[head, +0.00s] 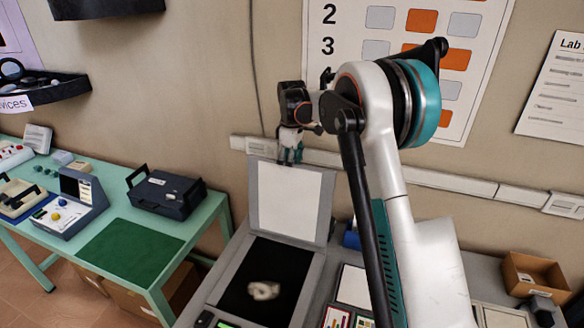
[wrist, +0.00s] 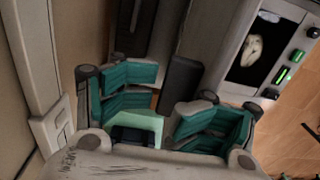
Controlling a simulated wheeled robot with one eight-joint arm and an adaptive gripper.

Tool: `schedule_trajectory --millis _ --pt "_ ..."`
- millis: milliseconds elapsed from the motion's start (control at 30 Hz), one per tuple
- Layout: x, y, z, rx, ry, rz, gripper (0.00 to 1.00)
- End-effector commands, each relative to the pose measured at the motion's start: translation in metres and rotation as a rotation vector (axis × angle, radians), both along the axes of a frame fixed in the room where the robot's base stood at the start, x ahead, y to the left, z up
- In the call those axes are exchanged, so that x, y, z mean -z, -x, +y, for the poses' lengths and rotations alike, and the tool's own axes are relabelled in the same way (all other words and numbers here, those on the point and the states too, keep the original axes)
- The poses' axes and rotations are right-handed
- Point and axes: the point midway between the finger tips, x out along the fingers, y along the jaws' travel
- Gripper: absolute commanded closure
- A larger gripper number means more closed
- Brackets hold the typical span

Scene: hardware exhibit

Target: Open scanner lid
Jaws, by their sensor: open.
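The grey scanner (head: 220,265) stands on the bench, its lid (head: 290,200) raised nearly upright against the wall side, white inner face showing. A pale, lumpy object (head: 264,290) lies on the dark scanner bed (head: 236,299). My gripper (head: 290,154) is at the lid's top edge, pointing down; whether it touches the lid is unclear. In the wrist view its teal-padded fingers (wrist: 168,103) are spread apart, with nothing clearly held between them. The wrist view also shows the dark bed with the pale object (wrist: 254,48) and green lights beside it.
A green table (head: 180,229) at left carries a dark case (head: 166,192) and several instruments. The wall and a pale trunking rail (head: 455,182) are close behind the lid. A cardboard box (head: 535,277) stands at the bench's right.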

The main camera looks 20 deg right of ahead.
Motion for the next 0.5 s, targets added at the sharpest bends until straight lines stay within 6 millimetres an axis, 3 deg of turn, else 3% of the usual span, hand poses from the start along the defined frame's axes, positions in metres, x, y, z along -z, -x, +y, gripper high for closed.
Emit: schedule_trajectory --millis 133,500 --pt "-0.009 0.009 -0.001 0.0 0.001 -0.004 0.72" --pt "-0.024 0.011 -0.002 0.002 0.002 -0.004 0.72"
